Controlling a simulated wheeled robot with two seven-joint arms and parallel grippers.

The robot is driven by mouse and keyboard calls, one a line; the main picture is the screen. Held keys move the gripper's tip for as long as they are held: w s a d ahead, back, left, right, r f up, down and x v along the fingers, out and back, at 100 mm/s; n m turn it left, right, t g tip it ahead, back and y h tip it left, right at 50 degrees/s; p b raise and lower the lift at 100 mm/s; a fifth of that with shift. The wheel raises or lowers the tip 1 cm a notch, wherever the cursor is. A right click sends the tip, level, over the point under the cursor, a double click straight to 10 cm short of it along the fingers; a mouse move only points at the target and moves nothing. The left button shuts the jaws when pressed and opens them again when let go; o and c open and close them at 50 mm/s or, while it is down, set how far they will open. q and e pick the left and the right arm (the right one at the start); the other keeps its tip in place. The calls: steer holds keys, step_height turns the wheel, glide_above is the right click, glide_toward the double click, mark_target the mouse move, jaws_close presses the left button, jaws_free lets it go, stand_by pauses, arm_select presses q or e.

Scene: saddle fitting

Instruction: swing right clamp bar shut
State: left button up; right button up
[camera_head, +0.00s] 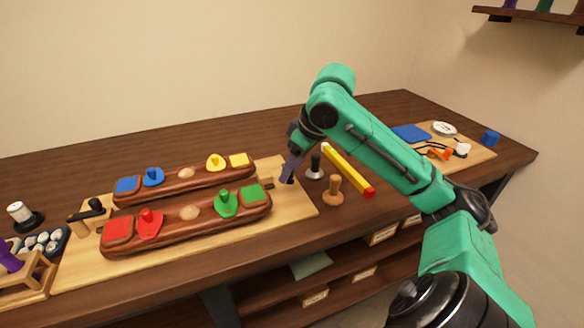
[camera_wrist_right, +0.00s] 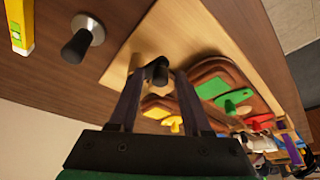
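The right clamp bar's dark knob (camera_wrist_right: 157,72) shows in the right wrist view, at the right end of the pale board (camera_head: 300,205). My right gripper (camera_head: 289,172) reaches down there, and its fingers (camera_wrist_right: 158,75) stand on either side of the knob. A small gap seems to show beside the knob, so the fingers look open around it. In the head view the gripper hides most of this clamp. Two long brown wooden bodies lie on the board: the front one (camera_head: 185,232) with red and green pieces, the rear one (camera_head: 190,180) with blue and yellow. My left gripper is out of view.
A left clamp with a black knob (camera_head: 96,204) stands at the board's other end. Right of my gripper are a black-handled stamp (camera_head: 315,168), a wooden-handled tool (camera_head: 334,191) and a yellow level (camera_head: 348,170). A second board (camera_head: 475,155) holds small parts farther right.

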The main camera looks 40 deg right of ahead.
jaws_close()
steer(key=shift+r, duration=0.1)
steer(key=shift+a+r+m+p, duration=0.1)
steer(key=shift+a+m+p, duration=0.1)
steer(key=shift+m+p, duration=0.4)
steer(key=w+a+m+h+p, duration=0.1)
steer(key=m+p, duration=0.2)
steer(key=p, duration=0.4)
steer(key=w+a+m+g+h+p, duration=0.1)
steer(key=w+m+h+p, duration=0.1)
steer(key=m+p, duration=0.2)
steer(key=w+a+m+h+p, duration=0.1)
steer(key=m+p, duration=0.3)
steer(key=p, duration=0.5)
steer(key=shift+w+a+r+p, duration=0.1)
steer(key=shift+w+r+p, duration=0.1)
steer(key=shift+w+p, duration=0.3)
steer(key=shift+w+f+m+g+h+p, duration=0.1)
steer(key=shift+w+m+g+h+p, duration=0.4)
steer(key=shift+m, duration=0.4)
steer(key=shift+w+f+m+p, duration=0.2)
steer(key=shift+w+m+p, duration=0.3)
steer(key=shift+m+p, duration=0.45)
steer(key=shift+d, duration=0.2)
